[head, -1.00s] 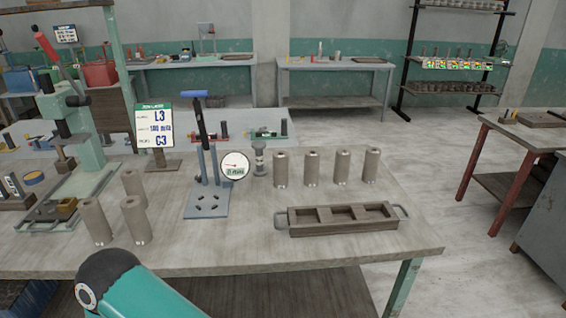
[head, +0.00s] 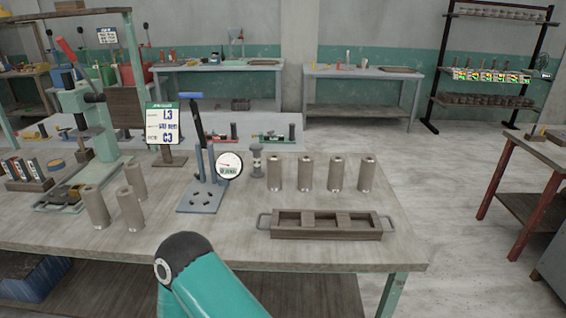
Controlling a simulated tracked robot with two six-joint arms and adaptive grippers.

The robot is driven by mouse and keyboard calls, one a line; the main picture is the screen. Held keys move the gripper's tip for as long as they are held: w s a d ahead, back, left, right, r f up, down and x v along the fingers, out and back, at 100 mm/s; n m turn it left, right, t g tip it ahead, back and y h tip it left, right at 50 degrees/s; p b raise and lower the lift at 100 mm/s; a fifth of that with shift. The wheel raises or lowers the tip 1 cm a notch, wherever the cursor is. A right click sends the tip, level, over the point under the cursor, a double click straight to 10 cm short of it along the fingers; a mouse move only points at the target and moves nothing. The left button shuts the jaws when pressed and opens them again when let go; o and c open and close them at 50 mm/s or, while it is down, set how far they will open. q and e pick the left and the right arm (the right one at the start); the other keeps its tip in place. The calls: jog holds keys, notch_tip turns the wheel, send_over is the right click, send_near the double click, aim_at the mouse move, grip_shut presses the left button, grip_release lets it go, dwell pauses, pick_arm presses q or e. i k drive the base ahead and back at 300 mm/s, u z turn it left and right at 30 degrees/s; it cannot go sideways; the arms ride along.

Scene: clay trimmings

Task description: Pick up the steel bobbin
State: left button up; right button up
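The steel bobbin (head: 257,160) looks like a small grey spool with a wide top and base and a narrower middle. It stands upright on the workbench (head: 330,255), between a round white dial gauge (head: 229,166) and a row of brown-grey cylinders (head: 305,173). Nothing touches the bobbin from above. Neither of my grippers shows in the head view. Only a teal and black link of one of my arms comes up from the bottom edge, well in front of the bobbin.
A brown tray (head: 383,232) with compartments and end handles lies at the front right. A blue-handled press stand (head: 202,197) stands left of the bobbin. Three more cylinders (head: 130,209), a sign (head: 162,124) and a green press (head: 105,135) are further left. The bench front is mostly clear.

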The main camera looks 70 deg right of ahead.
aim_at(257, 172)
jog(key=z, duration=0.9)
jog(key=k, duration=0.4)
jog(key=z, duration=0.5)
jog(key=i, duration=0.5)
jog(key=u, duration=0.1)
